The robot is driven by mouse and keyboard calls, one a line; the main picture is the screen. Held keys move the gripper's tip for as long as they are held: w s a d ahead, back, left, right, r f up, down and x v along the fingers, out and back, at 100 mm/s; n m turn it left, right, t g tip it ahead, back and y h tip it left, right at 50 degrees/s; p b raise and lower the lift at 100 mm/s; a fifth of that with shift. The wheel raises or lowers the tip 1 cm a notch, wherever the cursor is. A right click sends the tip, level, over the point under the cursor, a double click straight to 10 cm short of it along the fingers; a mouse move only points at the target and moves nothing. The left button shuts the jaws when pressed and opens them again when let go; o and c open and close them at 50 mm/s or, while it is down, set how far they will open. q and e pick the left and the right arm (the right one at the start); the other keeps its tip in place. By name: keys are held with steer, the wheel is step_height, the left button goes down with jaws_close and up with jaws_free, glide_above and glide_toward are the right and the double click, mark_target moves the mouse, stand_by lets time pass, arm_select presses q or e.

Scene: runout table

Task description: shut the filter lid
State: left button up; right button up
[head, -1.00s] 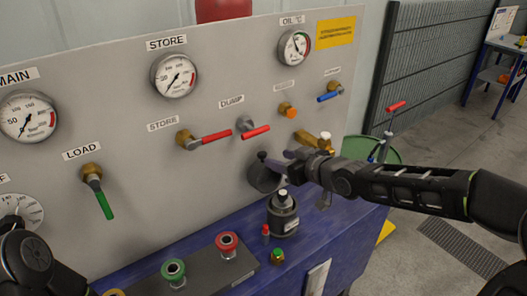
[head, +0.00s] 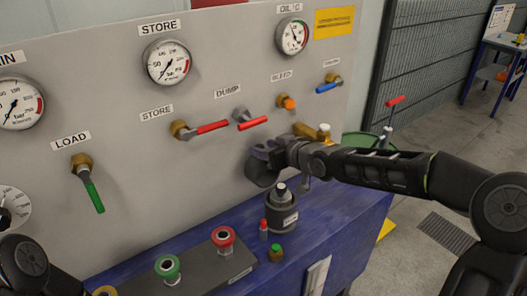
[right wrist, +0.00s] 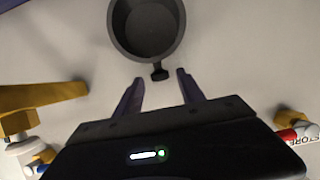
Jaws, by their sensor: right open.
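A dark grey round cup, which looks like the filter part (head: 259,172), is on the lower right of the panel, partly behind my right gripper (head: 283,154) in the head view. In the right wrist view the cup (right wrist: 147,30) shows its hollow inside, with a small dark tab (right wrist: 159,73) on its near rim. My right gripper (right wrist: 158,88) is open and empty there, its two fingertips apart on either side of the line to the tab. I cannot tell whether this cup is the lid or the housing. My left gripper is out of view.
A brass fitting (head: 312,132) is close to the right gripper. The red dump lever (head: 252,124) is above. A dark canister (head: 282,210) stands on the blue bench (head: 225,278) below, near red (head: 223,238) and green (head: 167,267) buttons.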

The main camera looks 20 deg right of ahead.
steer(key=shift+w+a+f, duration=0.2)
steer(key=shift+w, duration=0.2)
steer(key=shift+c, duration=0.3)
jaws_close()
stand_by(1.1)
